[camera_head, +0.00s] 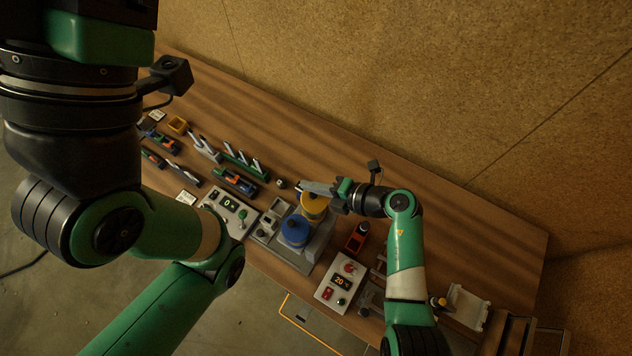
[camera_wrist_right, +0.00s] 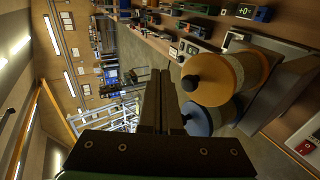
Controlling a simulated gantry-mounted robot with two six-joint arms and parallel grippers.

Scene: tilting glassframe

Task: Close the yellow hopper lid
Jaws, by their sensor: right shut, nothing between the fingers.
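The yellow hopper (camera_head: 314,206) stands on a grey machine base, partly hidden by my right gripper. In the right wrist view its yellow lid (camera_wrist_right: 211,80), a round disc with a black knob, lies across the hopper's mouth. I cannot tell whether it is fully seated. My right gripper (camera_head: 302,186) is shut and empty, above and beside the yellow hopper. In the right wrist view its fingers (camera_wrist_right: 160,73) are together, left of the lid and apart from it in the picture. My left arm fills the left of the head view; its fingers are not visible.
A blue hopper (camera_head: 295,232) with a dark-knobbed lid stands beside the yellow one. Control boxes stand on both sides, one reading 0 (camera_head: 230,207), one reading 20 (camera_head: 341,284). Tools and racks line the table's left part. The table behind my right gripper is clear up to the wall.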

